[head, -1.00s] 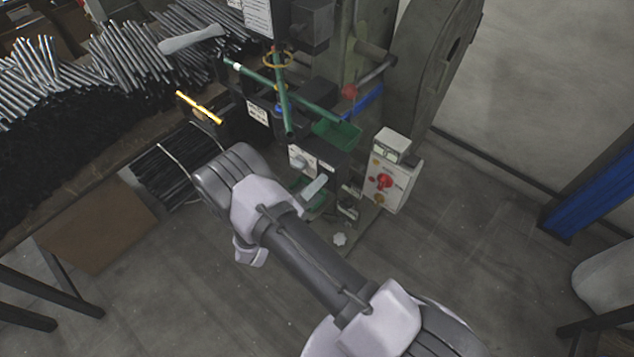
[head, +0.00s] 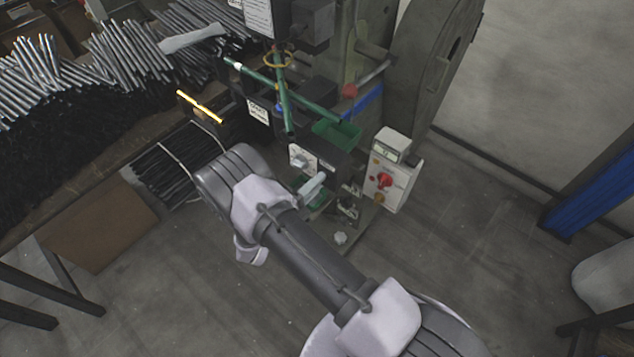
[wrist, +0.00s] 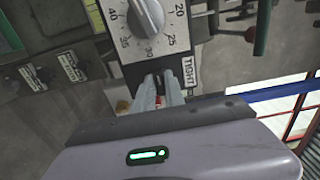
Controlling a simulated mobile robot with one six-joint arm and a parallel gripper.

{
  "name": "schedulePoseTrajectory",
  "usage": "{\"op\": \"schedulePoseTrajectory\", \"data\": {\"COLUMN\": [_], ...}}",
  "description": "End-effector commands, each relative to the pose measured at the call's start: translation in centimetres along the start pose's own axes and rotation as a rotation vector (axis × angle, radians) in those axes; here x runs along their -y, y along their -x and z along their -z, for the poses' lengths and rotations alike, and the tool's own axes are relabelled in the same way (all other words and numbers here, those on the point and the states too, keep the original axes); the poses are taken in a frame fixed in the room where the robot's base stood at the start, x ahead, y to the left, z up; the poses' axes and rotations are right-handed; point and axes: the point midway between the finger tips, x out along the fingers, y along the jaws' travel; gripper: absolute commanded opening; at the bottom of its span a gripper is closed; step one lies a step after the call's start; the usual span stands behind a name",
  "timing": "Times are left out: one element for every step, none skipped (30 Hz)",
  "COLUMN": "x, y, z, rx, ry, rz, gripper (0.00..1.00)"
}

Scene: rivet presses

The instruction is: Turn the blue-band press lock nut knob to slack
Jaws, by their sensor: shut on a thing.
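In the wrist view the two pale fingertips of my gripper (wrist: 158,92) are closed just below a white dial plate. They hold a small dark piece, the lock nut knob (wrist: 158,79), which is mostly hidden between them. A label reading TIGHT (wrist: 190,71) is right beside the fingers. Above is a large grey dial knob (wrist: 146,17) with numbers from 20 to 40 around it. In the head view the press's dial plate (head: 302,158) shows beyond my arm.
A control box with a red switch (head: 387,185) stands right of the press. A green tray (head: 337,133), green bars and a red-ended lever (head: 349,91) are above the dial. Metal rods (head: 130,50) fill the bench at left. Floor at right is mostly clear.

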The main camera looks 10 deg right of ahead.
Motion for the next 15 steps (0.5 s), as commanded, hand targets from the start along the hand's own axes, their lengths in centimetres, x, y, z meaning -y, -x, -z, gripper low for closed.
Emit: {"op": "schedulePoseTrajectory", "data": {"x": [-0.03,-0.03,-0.03,-0.03,-0.03,-0.03,-0.03,-0.03,-0.03,-0.03,-0.03,-0.03,-0.03,-0.02,-0.02], "y": [0.0,0.0,0.0,0.0,0.0,0.0,0.0,0.0,0.0,0.0,0.0,0.0,0.0,0.0,0.0], "z": [0.03,0.04,0.04,0.04,0.04,0.04,0.04,0.04,0.04,0.04,0.04,0.04,0.04,0.04,0.04], "rx": [0.0,0.0,0.0,0.0,0.0,0.0,0.0,0.0,0.0,0.0,0.0,0.0,0.0,0.0,0.0], "ry": [0.004,0.006,0.007,0.007,0.007,0.007,0.007,0.007,0.007,0.007,0.007,0.006,0.006,0.006,0.006], "rz": [0.0,0.0,0.0,0.0,0.0,0.0,0.0,0.0,0.0,0.0,0.0,0.0,0.0,0.0,0.0], "gripper": [0.0,0.0,0.0,0.0,0.0,0.0,0.0,0.0,0.0,0.0,0.0,0.16,0.22,0.28,0.36]}}
